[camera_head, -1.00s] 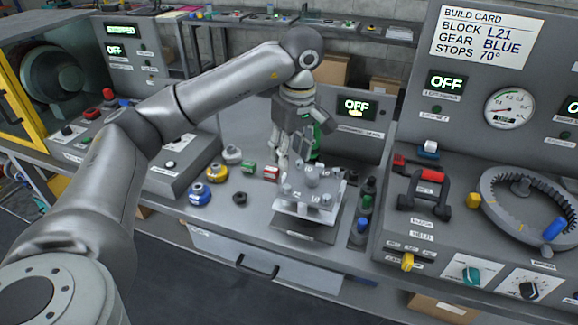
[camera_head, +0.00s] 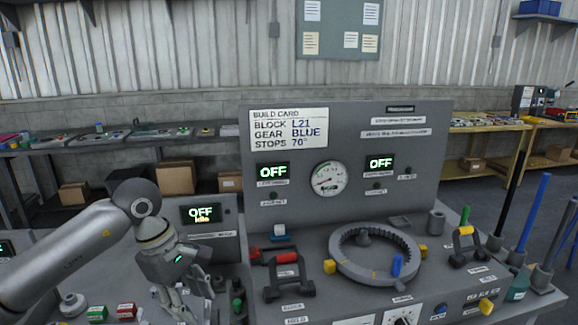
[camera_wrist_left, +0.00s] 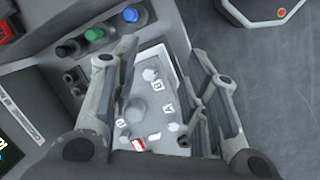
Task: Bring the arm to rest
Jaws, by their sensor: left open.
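My left arm (camera_head: 75,258) is grey and comes in from the left in the head view. It bends down at the wrist to my left gripper (camera_head: 178,308), which points down over the bench, in front of a small panel with a screen (camera_head: 200,214) reading OFF. In the left wrist view the fingers of the left gripper (camera_wrist_left: 162,62) stand apart with nothing gripped. Below and between them is a light plate (camera_wrist_left: 152,105) with several labelled round pieces; the gap in height cannot be told. My right gripper is not in view.
Left of the gripper are a green block (camera_head: 97,314) and a red block (camera_head: 126,311). To the right stands a console with a build card (camera_head: 290,129), a gauge (camera_head: 329,178), a ring gear (camera_head: 345,262) and a red-ended handle (camera_head: 288,278). Upright rods (camera_head: 534,212) stand far right.

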